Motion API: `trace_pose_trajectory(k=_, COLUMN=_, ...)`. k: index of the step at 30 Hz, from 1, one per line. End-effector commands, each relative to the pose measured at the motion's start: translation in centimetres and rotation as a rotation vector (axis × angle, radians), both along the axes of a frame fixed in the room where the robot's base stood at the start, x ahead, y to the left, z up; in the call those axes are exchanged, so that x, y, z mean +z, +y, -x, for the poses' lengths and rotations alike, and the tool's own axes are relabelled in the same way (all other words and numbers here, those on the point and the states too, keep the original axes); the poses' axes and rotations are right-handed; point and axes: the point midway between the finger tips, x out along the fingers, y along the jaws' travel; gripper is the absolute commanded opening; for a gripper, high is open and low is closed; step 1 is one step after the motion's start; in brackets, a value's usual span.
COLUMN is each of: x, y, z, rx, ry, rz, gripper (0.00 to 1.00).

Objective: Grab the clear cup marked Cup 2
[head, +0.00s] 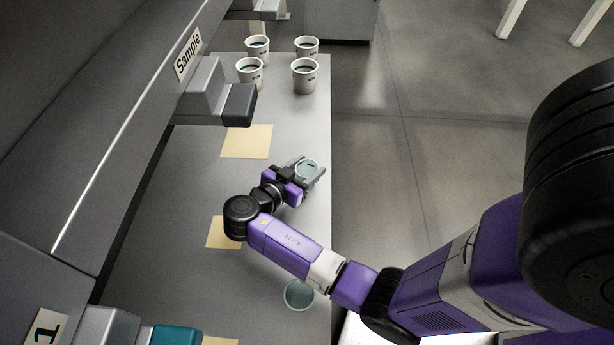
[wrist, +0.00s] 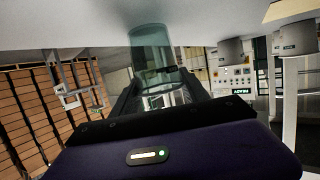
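A clear, greenish cup (head: 308,167) stands near the right edge of the grey counter, between the spread fingers of my gripper (head: 306,172). In the wrist view the clear cup (wrist: 152,62) sits between the fingertips of my gripper (wrist: 157,82). A finger lies close to each side, but I cannot tell whether both press on it. It looks upright on the counter. A second clear cup (head: 298,295) stands on the counter at the bottom, below my forearm. I can read no marking on either clear cup.
The grey counter (head: 290,125) carries several white cups with dark contents (head: 304,76) at its far end. Tan squares (head: 246,141) lie along it. A dispenser with a dark nozzle (head: 238,104) juts out at left under a "Sample" sign (head: 188,54). Open floor lies right.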

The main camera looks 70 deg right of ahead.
Motion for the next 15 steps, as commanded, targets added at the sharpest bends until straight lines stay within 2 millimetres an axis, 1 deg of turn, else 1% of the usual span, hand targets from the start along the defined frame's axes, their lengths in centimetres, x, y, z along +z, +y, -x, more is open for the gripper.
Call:
trace_pose_trajectory(k=1, x=0.0, y=0.0, z=0.0, rx=0.000, ry=0.000, rz=0.000, gripper=0.16)
trace_pose_trajectory(k=2, x=0.0, y=0.0, z=0.0, rx=0.000, ry=0.000, rz=0.000, gripper=0.14)
trace_pose_trajectory(k=10, x=0.2, y=0.0, z=0.0, rx=0.000, ry=0.000, rz=0.000, gripper=0.14)
trace_pose_trajectory(k=13, x=0.6, y=0.0, z=0.0, rx=-0.001, ry=-0.002, rz=0.000, gripper=0.14)
trace_pose_trajectory(k=15, x=1.3, y=0.0, z=-0.1, rx=-0.001, ry=-0.003, rz=0.001, gripper=0.14)
